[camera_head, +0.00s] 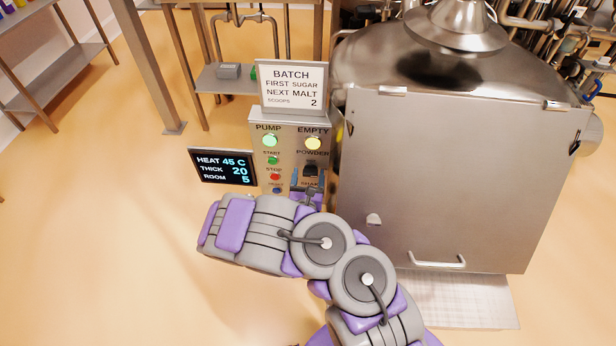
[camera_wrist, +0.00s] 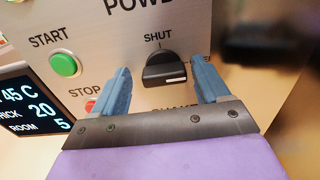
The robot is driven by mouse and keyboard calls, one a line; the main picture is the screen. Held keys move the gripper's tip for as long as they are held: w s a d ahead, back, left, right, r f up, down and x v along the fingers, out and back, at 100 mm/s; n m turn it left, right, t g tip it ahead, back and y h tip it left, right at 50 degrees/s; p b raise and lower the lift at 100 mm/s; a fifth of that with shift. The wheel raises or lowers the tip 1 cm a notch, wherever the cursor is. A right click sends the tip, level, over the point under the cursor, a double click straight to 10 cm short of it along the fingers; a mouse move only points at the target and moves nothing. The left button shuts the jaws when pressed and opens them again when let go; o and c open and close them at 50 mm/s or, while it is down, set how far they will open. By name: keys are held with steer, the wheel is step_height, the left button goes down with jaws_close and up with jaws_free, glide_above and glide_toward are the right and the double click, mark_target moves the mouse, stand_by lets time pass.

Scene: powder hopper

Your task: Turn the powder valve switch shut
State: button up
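The powder valve switch is a black knob (camera_wrist: 165,72) on the grey control panel, under the word SHUT, in the wrist view. Its grip lies roughly crosswise, with a white mark on the right part, not up at SHUT. In the head view the switch (camera_head: 311,169) shows small, below the POWDER label. My gripper (camera_wrist: 163,88) is open, with one blue finger on each side of the knob and a visible gap on both sides. In the head view my gripper (camera_head: 308,186) is just below the switch, partly hidden by my wrist.
A green START button (camera_wrist: 64,64) and a partly covered red STOP button (camera_wrist: 92,105) sit left of the knob. A dark display (camera_head: 222,167) stands left of the panel. The large steel hopper (camera_head: 465,170) stands close on the right. Open floor lies left.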

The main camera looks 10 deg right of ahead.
steer(key=shift+d, duration=0.3)
steer(key=c, duration=0.5)
steer(key=shift+a, duration=0.1)
steer(key=c, duration=0.5)
steer(key=shift+n, duration=0.3)
steer(key=n, duration=0.3)
steer(key=shift+a+n, duration=0.1)
steer(key=shift+n, duration=0.3)
steer(key=n+b, duration=0.1)
steer(key=n, duration=0.3)
steer(key=shift+n+b, duration=0.3)
steer(key=n+b, duration=0.1)
steer(key=n, duration=0.3)
steer(key=shift+a, duration=0.15)
steer(key=n+b, duration=0.1)
steer(key=n, duration=0.3)
steer(key=shift+f+n+b, duration=0.1)
steer(key=shift+n+b, duration=0.2)
steer(key=shift+n, duration=0.3)
